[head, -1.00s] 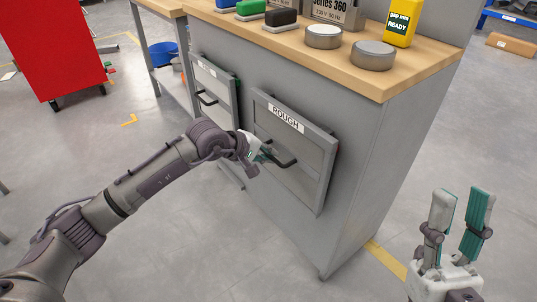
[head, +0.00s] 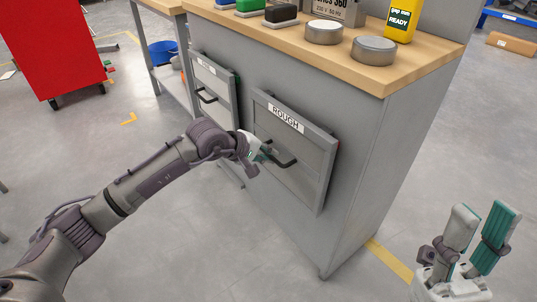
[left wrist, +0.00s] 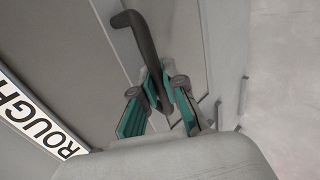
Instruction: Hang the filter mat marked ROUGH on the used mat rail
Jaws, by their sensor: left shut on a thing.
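A grey framed panel marked ROUGH (head: 305,165) is on the front of the grey cabinet, with a dark bar handle (head: 286,161). My left gripper (head: 266,152) is at the left end of this handle. In the left wrist view, its green-padded fingers (left wrist: 160,104) are shut on the dark handle (left wrist: 143,40), and the ROUGH label (left wrist: 35,115) shows at the left. I cannot see a separate filter mat; the space behind the panel is hidden. I cannot make out the used mat rail. My right gripper (head: 484,212) is open and empty, right of the cabinet.
A second panel with a handle (head: 214,90) is further left on the cabinet. The wooden top (head: 400,70) bears two round grey-lidded tins, a yellow READY bottle (head: 400,20) and blocks. A red cabinet (head: 50,45) stands at the far left.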

